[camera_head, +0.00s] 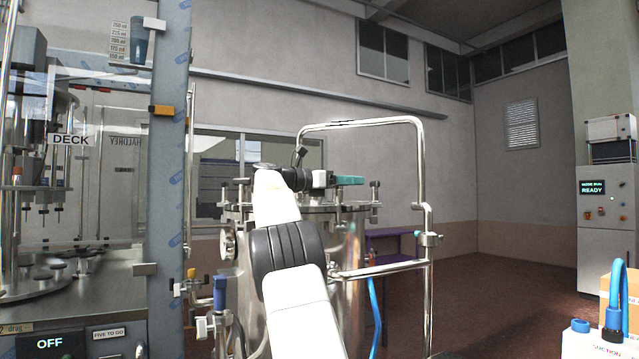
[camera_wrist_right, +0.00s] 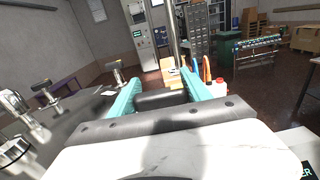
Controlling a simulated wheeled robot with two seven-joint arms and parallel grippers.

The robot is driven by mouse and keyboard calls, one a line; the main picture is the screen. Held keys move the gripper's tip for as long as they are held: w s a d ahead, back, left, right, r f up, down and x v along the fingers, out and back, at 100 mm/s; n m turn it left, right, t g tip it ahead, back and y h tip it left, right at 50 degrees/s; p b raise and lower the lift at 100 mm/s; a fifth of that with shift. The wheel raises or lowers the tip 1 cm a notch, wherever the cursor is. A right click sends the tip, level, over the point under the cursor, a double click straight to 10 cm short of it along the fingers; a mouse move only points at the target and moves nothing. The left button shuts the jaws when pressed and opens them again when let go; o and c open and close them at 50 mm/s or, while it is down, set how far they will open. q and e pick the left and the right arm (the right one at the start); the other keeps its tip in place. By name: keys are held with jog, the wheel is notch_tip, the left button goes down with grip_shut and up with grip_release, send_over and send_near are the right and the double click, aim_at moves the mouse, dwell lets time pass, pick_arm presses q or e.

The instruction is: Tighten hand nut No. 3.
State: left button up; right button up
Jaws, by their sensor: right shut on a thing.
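A steel vessel (camera_head: 347,240) with a flanged lid stands in the middle of the head view. Several T-shaped hand nuts, one of them at the right rim (camera_head: 375,192), stand around the lid; no numbers are readable on them. My right gripper (camera_head: 348,180), with teal fingers, is over the lid's right part. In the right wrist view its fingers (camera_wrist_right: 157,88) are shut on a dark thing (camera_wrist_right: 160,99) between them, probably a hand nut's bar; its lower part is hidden. Another hand nut (camera_wrist_right: 117,73) stands left of the fingers. My left gripper is out of view.
A bent steel rail (camera_head: 424,170) rises close to the right of the vessel. A glazed filling machine (camera_head: 95,190) with a post fills the left. A control cabinet (camera_head: 604,225) stands far right. A blue hose (camera_head: 374,300) hangs below the lid.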

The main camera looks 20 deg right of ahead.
jog(key=shift+s+r+m+g, duration=0.1)
jog(key=shift+m+g, duration=0.2)
jog(key=shift+g, duration=0.2)
jog(key=o, duration=1.4)
jog(key=shift+c, duration=0.2)
jog(key=a, duration=0.7)
jog(key=shift+a, duration=0.4)
